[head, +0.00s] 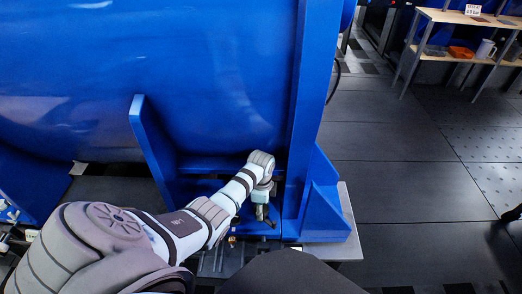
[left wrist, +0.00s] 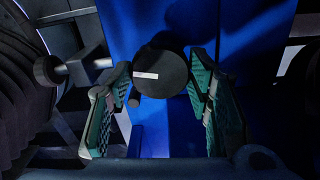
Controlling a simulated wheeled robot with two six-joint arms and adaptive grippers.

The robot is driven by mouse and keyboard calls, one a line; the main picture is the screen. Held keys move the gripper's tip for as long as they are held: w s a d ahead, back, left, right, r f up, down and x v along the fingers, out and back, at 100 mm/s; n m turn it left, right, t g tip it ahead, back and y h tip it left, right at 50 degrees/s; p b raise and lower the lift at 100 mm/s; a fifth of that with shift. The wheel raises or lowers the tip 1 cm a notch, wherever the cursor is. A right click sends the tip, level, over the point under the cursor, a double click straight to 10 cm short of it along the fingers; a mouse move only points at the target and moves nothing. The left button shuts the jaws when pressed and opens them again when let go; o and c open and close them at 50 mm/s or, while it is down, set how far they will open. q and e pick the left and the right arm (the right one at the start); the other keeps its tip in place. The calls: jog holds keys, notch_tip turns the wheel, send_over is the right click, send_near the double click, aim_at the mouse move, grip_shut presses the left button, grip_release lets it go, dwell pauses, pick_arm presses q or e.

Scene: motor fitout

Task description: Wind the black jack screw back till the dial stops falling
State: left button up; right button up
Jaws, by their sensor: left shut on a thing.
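My left gripper (head: 263,212) reaches down to the foot of the big blue motor (head: 200,65), beside its upright blue rib. In the left wrist view the two green-padded fingers stand on either side of a round black knob with a white mark, which looks like the black jack screw (left wrist: 160,82). The gripper is shut on it. In the head view the gripper and wrist hide the screw. I cannot make out a dial face in either view. My right gripper is out of view.
A blue gusseted foot (head: 323,205) rises just right of the gripper, on a grey plate (head: 348,222). Another dark knob on a pale shaft (left wrist: 46,70) is at the left in the wrist view. Open floor (head: 400,190) lies right. A wooden shelf (head: 455,17) stands at back right.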

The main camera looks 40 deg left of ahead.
pick_arm(q)
jog(key=n+p, duration=0.2)
jog(key=n, duration=0.1)
jog(key=shift+r+n, duration=0.15)
jog(key=shift+n, duration=0.15)
jog(key=shift+n+p, duration=0.45)
jog(key=shift+n, duration=0.55)
jog(key=n+p, duration=0.1)
jog(key=n, duration=0.2)
jog(key=shift+n, duration=0.3)
jog(key=n, duration=0.4)
jog(key=shift+a+p, duration=0.1)
jog(key=shift+p, duration=0.2)
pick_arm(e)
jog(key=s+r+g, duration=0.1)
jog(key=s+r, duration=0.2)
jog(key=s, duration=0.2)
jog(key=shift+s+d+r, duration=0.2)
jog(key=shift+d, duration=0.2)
pick_arm(q)
jog(key=shift+n, duration=0.3)
